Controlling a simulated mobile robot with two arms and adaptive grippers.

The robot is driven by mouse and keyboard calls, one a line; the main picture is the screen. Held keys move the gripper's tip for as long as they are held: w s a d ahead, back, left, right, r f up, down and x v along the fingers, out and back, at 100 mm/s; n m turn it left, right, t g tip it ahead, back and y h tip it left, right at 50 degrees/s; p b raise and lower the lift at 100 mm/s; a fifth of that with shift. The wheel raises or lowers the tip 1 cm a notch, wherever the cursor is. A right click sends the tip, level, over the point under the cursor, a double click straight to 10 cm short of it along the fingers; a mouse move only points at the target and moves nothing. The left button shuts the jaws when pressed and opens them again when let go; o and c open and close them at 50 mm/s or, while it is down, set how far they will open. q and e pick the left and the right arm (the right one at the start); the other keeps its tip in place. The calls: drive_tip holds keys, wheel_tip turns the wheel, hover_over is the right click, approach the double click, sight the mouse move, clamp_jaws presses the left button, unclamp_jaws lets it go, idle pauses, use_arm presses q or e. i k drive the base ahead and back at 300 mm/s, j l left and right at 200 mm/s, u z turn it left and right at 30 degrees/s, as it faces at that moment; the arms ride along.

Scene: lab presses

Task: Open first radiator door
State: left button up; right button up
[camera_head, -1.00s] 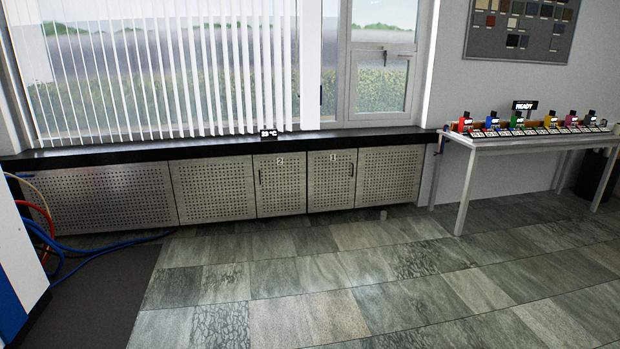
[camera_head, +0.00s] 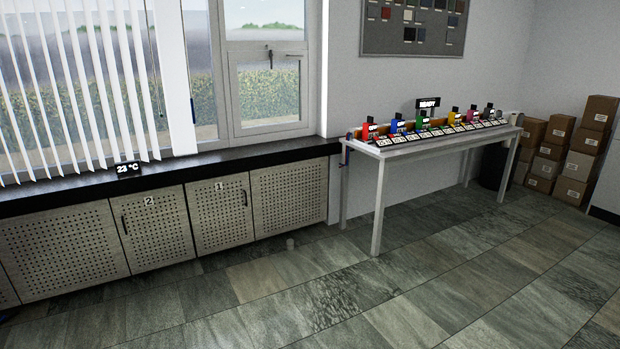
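The radiator cover runs under the black window sill on the left, made of perforated light metal panels. The door marked 1 (camera_head: 221,215) has a dark vertical handle (camera_head: 244,198) near its right edge and looks shut. The door marked 2 (camera_head: 153,228) is just left of it, with a dark handle (camera_head: 125,224) near its left edge, and also looks shut. A plain perforated panel (camera_head: 288,197) is right of door 1. Neither of my grippers shows in the head view.
Cardboard boxes (camera_head: 582,150) are stacked at the far right. The tiled floor (camera_head: 330,300) in front is mostly clear.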

sight(220, 208)
drive_tip(key=i, duration=2.35)
